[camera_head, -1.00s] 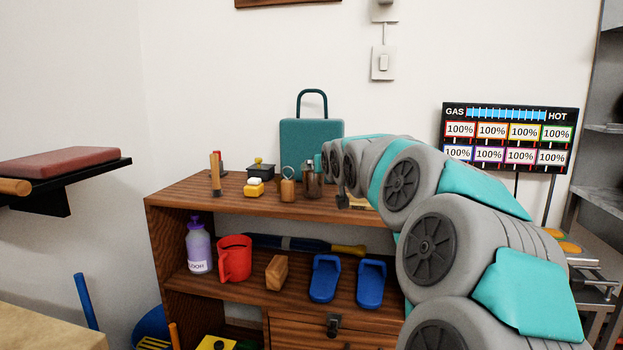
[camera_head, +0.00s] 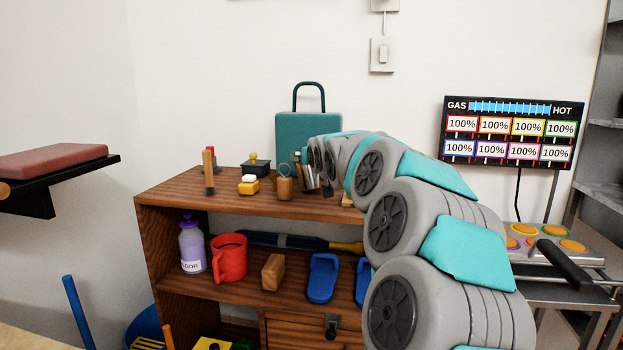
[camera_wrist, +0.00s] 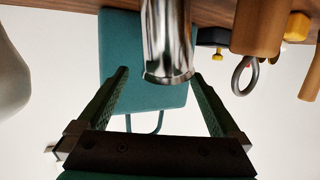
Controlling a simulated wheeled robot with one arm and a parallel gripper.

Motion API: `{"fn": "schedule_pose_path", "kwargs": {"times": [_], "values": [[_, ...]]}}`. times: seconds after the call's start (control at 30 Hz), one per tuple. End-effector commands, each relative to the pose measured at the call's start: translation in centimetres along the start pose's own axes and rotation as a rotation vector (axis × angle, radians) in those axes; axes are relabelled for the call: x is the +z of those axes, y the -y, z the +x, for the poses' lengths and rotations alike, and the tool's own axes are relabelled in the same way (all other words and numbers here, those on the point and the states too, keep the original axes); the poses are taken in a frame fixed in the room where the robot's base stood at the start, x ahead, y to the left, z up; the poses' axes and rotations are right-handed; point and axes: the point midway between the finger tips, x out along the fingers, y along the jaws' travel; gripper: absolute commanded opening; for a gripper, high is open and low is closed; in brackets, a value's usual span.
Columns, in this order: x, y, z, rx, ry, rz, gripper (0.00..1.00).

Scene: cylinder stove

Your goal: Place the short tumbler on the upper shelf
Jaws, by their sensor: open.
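A shiny metal tumbler (camera_head: 310,178) is at the top board (camera_head: 235,204) of a wooden shelf unit, right of a wooden peg with a ring. In the wrist view, which looks upside down, the tumbler (camera_wrist: 166,40) fills the upper middle. My gripper (camera_wrist: 160,75) is open, with one finger on each side of the tumbler's rim and visible gaps to both. In the head view my arm hides much of the gripper and the right part of the top board. The shelf below (camera_head: 205,283) holds several things.
A teal bag (camera_head: 308,135) stands behind the tumbler. The wooden peg with a ring (camera_head: 285,188), a yellow item (camera_head: 248,185) and a black box (camera_head: 256,167) stand left of it. A red mug (camera_head: 229,259) and blue slippers (camera_head: 322,278) sit below. A stove (camera_head: 560,258) is at right.

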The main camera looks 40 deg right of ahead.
Motion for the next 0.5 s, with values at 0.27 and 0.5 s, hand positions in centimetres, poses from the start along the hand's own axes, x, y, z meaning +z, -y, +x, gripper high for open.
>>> {"fn": "schedule_pose_path", "kwargs": {"times": [0.27,0.5], "values": [[2.4,-0.1,3.4,0.002,0.043,-0.003,1.00],[2.0,-0.1,3.3,0.002,0.034,-0.003,0.95]]}}
